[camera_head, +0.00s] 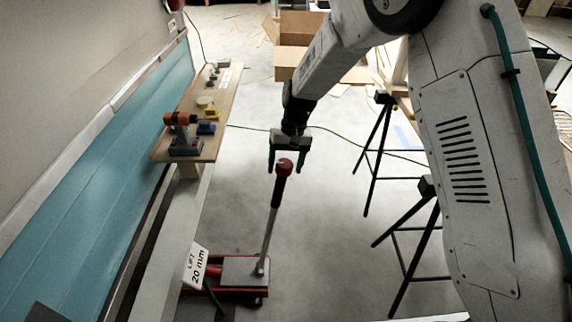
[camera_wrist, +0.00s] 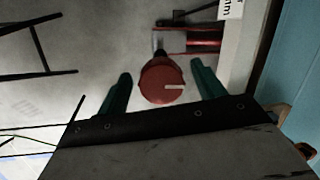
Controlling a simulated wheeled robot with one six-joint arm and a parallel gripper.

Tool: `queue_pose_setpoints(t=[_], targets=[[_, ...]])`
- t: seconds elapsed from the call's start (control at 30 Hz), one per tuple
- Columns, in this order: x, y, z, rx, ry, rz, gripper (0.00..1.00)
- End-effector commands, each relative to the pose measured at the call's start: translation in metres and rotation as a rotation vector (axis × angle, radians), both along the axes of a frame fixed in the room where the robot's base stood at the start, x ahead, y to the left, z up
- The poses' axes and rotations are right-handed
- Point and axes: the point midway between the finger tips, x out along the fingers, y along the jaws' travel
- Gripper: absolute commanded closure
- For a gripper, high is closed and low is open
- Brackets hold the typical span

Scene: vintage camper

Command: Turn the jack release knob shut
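The jack release knob (camera_head: 284,166) is a red cap on top of the black-gripped jack handle (camera_head: 272,215). In the wrist view the knob (camera_wrist: 158,84) shows as a red disc with a white line pointing right. The handle rises, slightly tilted, from the red jack (camera_head: 243,272) on the floor. My gripper (camera_head: 287,170) points down over the knob with its two green fingers open. In the wrist view the open fingers (camera_wrist: 162,82) stand on both sides of the knob with a visible gap on each side.
A "LIFT 20 mm" sign (camera_head: 195,268) stands beside the jack. A wooden shelf (camera_head: 228,100) along the teal camper wall (camera_head: 90,215) holds an orange drill (camera_head: 180,120) and small parts. Black stand legs (camera_head: 405,245) are at right. Open floor lies between.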

Motion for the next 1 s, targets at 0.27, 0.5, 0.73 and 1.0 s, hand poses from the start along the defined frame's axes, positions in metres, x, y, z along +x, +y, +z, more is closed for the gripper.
queue_pose_setpoints(t=[0.27, 0.5, 0.73, 1.0], targets=[[0.000, 0.000, 0.000, 0.000, 0.001, -0.001, 0.32], [0.007, -0.005, 0.030, 0.001, -0.003, -0.001, 0.32], [0.015, -0.012, 0.064, 0.000, -0.001, -0.001, 0.32], [0.017, -0.014, 0.075, 0.000, 0.001, -0.001, 0.32]])
